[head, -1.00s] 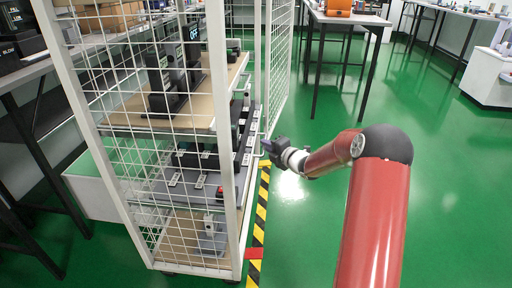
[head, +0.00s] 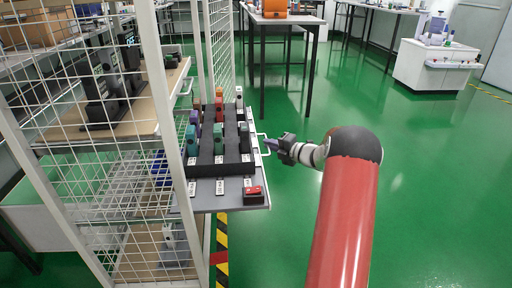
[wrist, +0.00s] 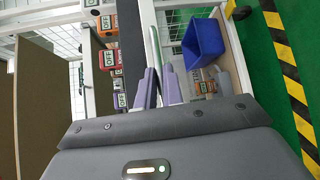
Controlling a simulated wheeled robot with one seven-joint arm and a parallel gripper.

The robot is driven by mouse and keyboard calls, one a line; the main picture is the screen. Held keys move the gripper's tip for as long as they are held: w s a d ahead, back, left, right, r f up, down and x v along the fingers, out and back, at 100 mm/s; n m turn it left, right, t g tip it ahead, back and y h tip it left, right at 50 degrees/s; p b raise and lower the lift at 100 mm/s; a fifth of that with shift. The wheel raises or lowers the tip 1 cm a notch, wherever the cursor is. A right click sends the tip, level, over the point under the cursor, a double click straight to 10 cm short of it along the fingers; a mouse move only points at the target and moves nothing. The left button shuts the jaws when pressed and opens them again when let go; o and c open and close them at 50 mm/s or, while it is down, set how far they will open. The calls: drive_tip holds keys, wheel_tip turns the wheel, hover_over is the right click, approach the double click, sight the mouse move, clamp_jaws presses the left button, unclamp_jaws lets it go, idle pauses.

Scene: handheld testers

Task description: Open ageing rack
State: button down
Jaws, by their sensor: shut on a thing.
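The ageing rack (head: 160,100) is a white mesh-sided frame with shelves on the left of the head view. Its middle sliding shelf (head: 207,203) stands out past the frame toward the right and carries several coloured handheld testers in dark rows. A pale bar handle (head: 263,136) is on the shelf's right edge. My gripper (head: 268,144) is shut on this handle, to the right of the shelf. In the wrist view, my gripper's purple-grey fingers (wrist: 160,88) close on the pale handle bar (wrist: 155,45); the exact contact is partly hidden by the fingers.
A blue bin (wrist: 203,42) sits on a lower level beneath the shelf. A table with an orange case (head: 275,8) stands behind. Green floor is clear to the right. Yellow-black tape (head: 222,235) runs along the rack's base.

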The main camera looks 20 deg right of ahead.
drive_tip(key=shift+s+d, duration=0.3)
drive_tip(key=shift+d, duration=0.6)
drive_tip(key=shift+s+d, duration=0.3)
drive_tip(key=shift+d, duration=0.6)
drive_tip(key=shift+s+d, duration=0.3)
drive_tip(key=shift+d, duration=0.6)
drive_tip(key=c, duration=1.5)
unclamp_jaws()
drive_tip(key=v, duration=0.7)
drive_tip(key=shift+s+d+r, duration=0.1)
drive_tip(key=shift+s+d, duration=0.1)
drive_tip(key=shift+s, duration=0.15)
